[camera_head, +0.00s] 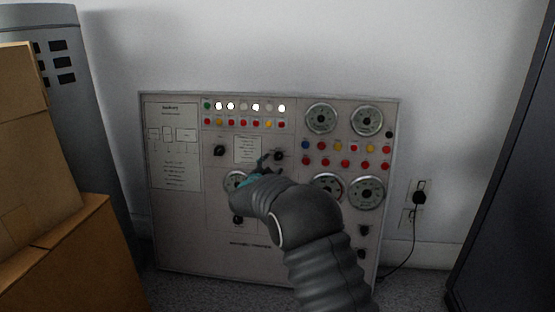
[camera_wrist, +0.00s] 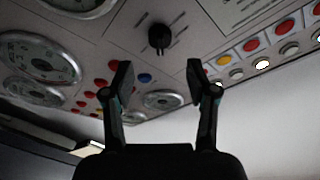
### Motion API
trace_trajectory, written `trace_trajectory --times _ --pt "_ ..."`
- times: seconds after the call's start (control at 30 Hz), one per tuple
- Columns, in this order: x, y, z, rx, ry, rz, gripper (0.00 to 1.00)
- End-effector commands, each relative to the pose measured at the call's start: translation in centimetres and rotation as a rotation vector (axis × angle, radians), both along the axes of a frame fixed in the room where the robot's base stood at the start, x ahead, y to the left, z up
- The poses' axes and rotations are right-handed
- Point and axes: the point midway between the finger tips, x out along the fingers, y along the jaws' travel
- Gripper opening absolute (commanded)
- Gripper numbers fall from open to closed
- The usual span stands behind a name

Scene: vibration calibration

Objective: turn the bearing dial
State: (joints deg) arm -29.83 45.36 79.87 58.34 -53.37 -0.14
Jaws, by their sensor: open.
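The grey panel (camera_head: 180,235) leans upright against the wall and carries round gauges and black knobs. A black knob (camera_wrist: 159,38) with radiating marks sits ahead of and between my fingertips in the wrist view, apart from them. It seems to be the black knob (camera_head: 278,155) right of the small paper note in the head view. Other black knobs are at the upper left (camera_head: 219,150) and lower middle (camera_head: 238,219). No readable label shows which is the bearing dial. My gripper (camera_wrist: 160,72) is open and empty; in the head view it (camera_head: 263,163) is in front of the panel's middle.
Cardboard boxes (camera_head: 45,250) stand at the left, beside a grey cabinet (camera_head: 62,30). A dark cabinet (camera_head: 510,170) is at the right. A plug with a cord (camera_head: 418,197) is in the wall outlet. Rows of coloured buttons (camera_head: 340,163) and gauges surround the knobs.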

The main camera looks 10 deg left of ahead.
Motion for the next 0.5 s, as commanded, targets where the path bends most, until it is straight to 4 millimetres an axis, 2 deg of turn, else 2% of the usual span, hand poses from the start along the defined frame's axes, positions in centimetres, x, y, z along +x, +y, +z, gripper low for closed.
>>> trace_trajectory --times 0.03,0.2,0.5 --pt "1.0 -0.3 0.0 0.0 -0.001 -0.002 0.58" --pt "3.7 -0.9 -0.1 -0.001 0.0 -0.001 0.58" --pt "6.0 -1.4 0.0 -0.001 0.0 0.001 0.58"
